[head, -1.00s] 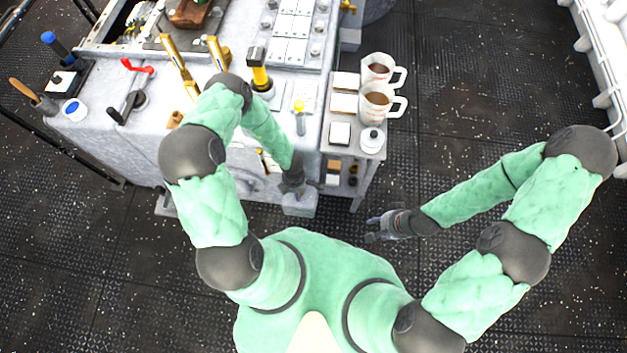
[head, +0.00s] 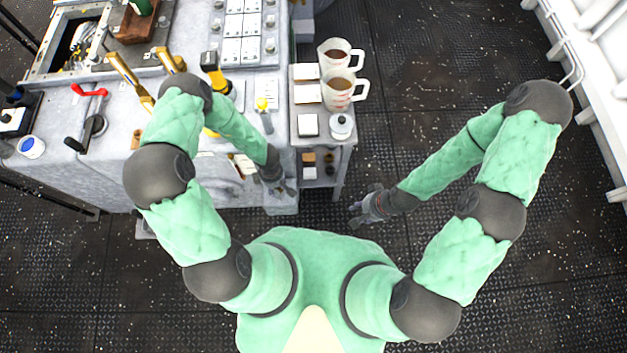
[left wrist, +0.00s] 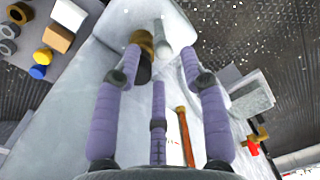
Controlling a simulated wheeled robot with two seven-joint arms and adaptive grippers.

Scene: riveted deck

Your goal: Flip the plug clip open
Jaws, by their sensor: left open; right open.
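My left gripper (head: 284,189) is open at the front face of the grey machine, near its right corner. In the left wrist view its purple fingers (left wrist: 160,62) are spread around a brown-gold round part (left wrist: 141,58) and a pale grey cylinder (left wrist: 161,42). Both stand at the grey surface between the fingertips; I cannot tell whether the fingers touch them. One may belong to the plug clip, but I cannot make out a clip for sure. In the head view my left arm and hand hide this spot. My right gripper (head: 360,211) is open and empty over the dark floor.
The grey machine (head: 90,180) carries brass levers (head: 130,75), a red-handled lever (head: 88,92) and a yellow-black handle (head: 214,72). A side shelf (head: 312,145) holds two measuring jugs (head: 338,92) and a white lidded pot (head: 340,127). Deck is free on the right.

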